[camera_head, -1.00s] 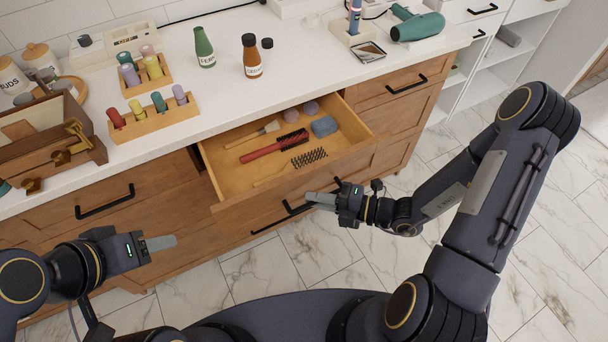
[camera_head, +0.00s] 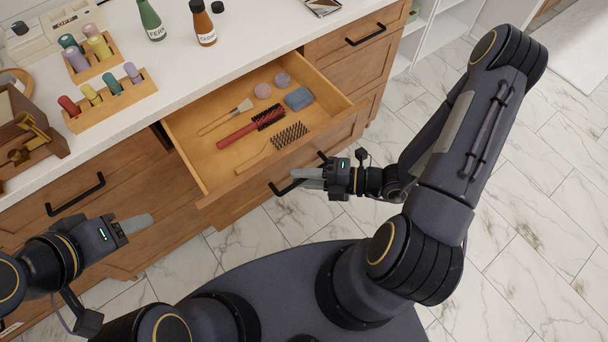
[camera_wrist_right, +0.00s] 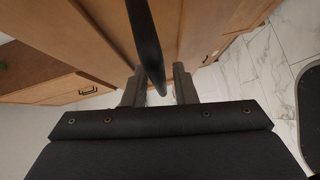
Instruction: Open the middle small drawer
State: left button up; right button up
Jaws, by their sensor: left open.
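The middle small drawer (camera_head: 215,185) is pulled out from the wooden cabinet, and its inside is visible in the head view. A red brush (camera_head: 250,128), a dark-bristled brush (camera_head: 288,135), a thin wooden brush (camera_head: 225,117), a blue block and two round mauve items lie in it. My right gripper (camera_head: 308,178) is at the drawer's black handle (camera_head: 284,189). In the right wrist view the handle bar (camera_wrist_right: 148,45) runs between the two fingers of the right gripper (camera_wrist_right: 159,90), which hold it. My left gripper (camera_head: 135,224) is open and empty, left of the drawer and in front of the cabinet.
The white countertop (camera_head: 245,50) carries bottles, racks of coloured rolls and a wooden box. A closed drawer with a black handle (camera_head: 365,35) is to the right, and another handle (camera_head: 75,195) to the left. Marble floor (camera_head: 530,200) is free at right.

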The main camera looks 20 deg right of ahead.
jog(key=shift+o, duration=0.5)
jog(key=shift+s+d, duration=0.1)
jog(key=shift+d, duration=0.25)
jog(key=v, duration=0.7)
jog(key=shift+p, duration=0.3)
jog(key=shift+s+r, duration=0.1)
jog(key=shift+s, duration=0.05)
jog(key=s+r+m+h+p, duration=0.1)
jog(key=r+m+h+p, duration=0.1)
jog(key=r+m, duration=0.6)
jog(key=s+d+r+m+g+h+p, duration=0.1)
jog(key=s+r+m+h+p, duration=0.1)
jog(key=r+m+h, duration=0.3)
jog(key=s+r+m+h+p, duration=0.2)
jog(key=r+m+h, duration=0.2)
jog(key=r+m, duration=0.7)
jog(key=m, duration=0.6)
jog(key=shift+d+m+g, duration=0.3)
jog(key=shift+d+m, duration=0.1)
